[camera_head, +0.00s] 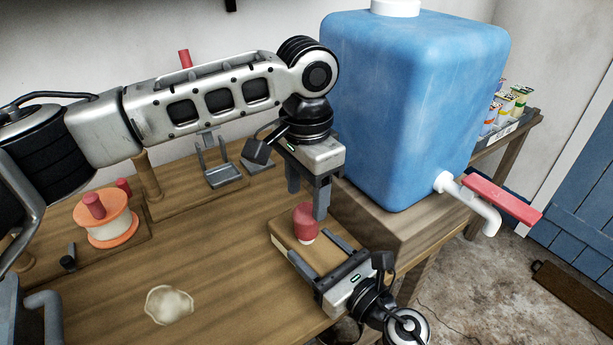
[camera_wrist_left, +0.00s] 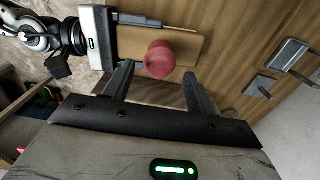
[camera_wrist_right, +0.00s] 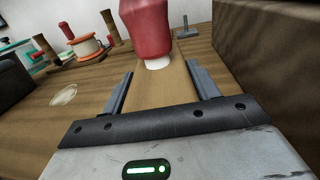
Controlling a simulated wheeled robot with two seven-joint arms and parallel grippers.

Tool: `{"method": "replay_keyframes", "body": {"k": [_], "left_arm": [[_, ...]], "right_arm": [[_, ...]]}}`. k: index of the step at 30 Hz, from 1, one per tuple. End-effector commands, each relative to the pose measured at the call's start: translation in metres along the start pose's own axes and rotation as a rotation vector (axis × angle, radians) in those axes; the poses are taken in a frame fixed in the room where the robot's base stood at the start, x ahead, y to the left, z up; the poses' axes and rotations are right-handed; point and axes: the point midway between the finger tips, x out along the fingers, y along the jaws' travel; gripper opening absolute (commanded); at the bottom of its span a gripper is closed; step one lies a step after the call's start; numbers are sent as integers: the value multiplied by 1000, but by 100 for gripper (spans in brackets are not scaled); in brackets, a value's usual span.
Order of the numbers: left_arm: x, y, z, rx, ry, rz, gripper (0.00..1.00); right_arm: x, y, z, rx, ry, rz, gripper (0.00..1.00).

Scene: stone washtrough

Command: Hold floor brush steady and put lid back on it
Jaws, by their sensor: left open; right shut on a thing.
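A flat wooden block (camera_head: 284,240), which I take to be the floor brush, lies on the wooden table. My right gripper (camera_head: 308,247) is shut on the block, one finger along each long side. A red lid-like piece (camera_head: 304,220) with a white base stands upright on the block; it also shows in the right wrist view (camera_wrist_right: 147,27). I cannot tell whether its base is fixed to the block. My left gripper (camera_head: 308,196) is open just above the red piece. In the left wrist view the red piece (camera_wrist_left: 160,60) appears between the two fingers, apart from them.
A big blue water container (camera_head: 410,110) with a red-handled tap (camera_head: 500,198) stands to the right. An orange-and-white spool (camera_head: 110,228) and a grey bracket (camera_head: 222,175) are on the table's left and back. A beige patch (camera_head: 169,305) lies near the front.

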Motion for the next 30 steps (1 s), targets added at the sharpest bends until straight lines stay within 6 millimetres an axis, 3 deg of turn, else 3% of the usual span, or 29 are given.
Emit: {"method": "replay_keyframes", "body": {"k": [9,22,27,30], "left_arm": [[45,0,0,-1,-1,-1,56],[54,0,0,0,1,-1,56],[54,0,0,0,1,-1,11],[54,0,0,0,1,-1,11]], "right_arm": [[0,0,0,0,1,0,0],[0,0,0,0,1,0,0],[0,0,0,0,1,0,0],[0,0,0,0,1,0,0]]}}
